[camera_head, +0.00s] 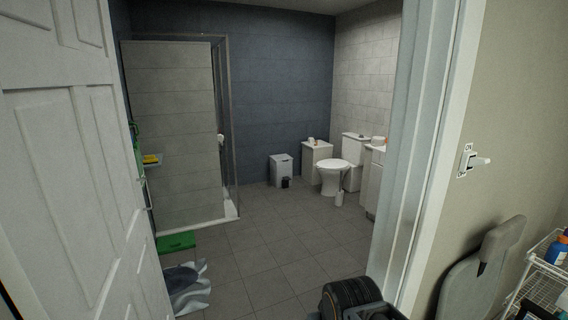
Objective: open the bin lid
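A white box-shaped bin (280,171) stands on the bathroom floor against the dark blue back wall, left of the toilet. Its top looks flat and closed, but it is too small and far to be sure of the lid. A small dark object (286,183) is at its front foot; I cannot tell whether it is part of the bin. My gripper is not in view. A dark rounded part at the bottom edge looks like my arm, well short of the bin.
A white door (75,150) stands open at left; the frame (425,150) bounds the doorway at right. The tiled floor (270,245) between is mostly clear. A green mat (176,241) and grey cloth (187,287) lie at left. The toilet (334,167) is at the back right.

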